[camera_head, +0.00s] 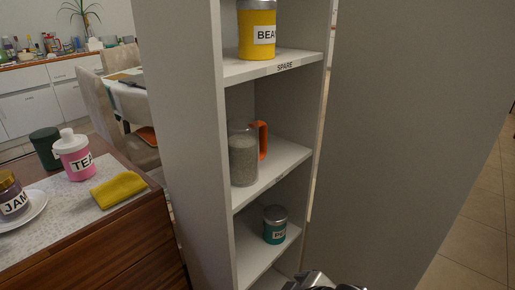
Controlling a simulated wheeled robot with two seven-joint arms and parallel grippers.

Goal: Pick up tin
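A yellow tin (257,30) with a white label reading "BEA" stands upright on the top visible shelf; its top is at the picture's upper edge. A small teal tin (274,226) with a grey lid and a partly readable label stands on a lower shelf. A pink tea container (74,158) with a white lid stands on the counter at left. A metal gripper, seemingly my right one (322,283), just shows at the bottom edge, below and right of the teal tin and apart from it. Its fingers are mostly cut off. My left gripper is out of view.
A narrow grey shelf unit (184,130) holds a clear jar (243,158) with an orange handle on the middle shelf. A large grey panel (410,130) stands at right. The counter at left has a yellow cloth (118,189), a jam jar (12,198) on a plate and a dark green container (45,148).

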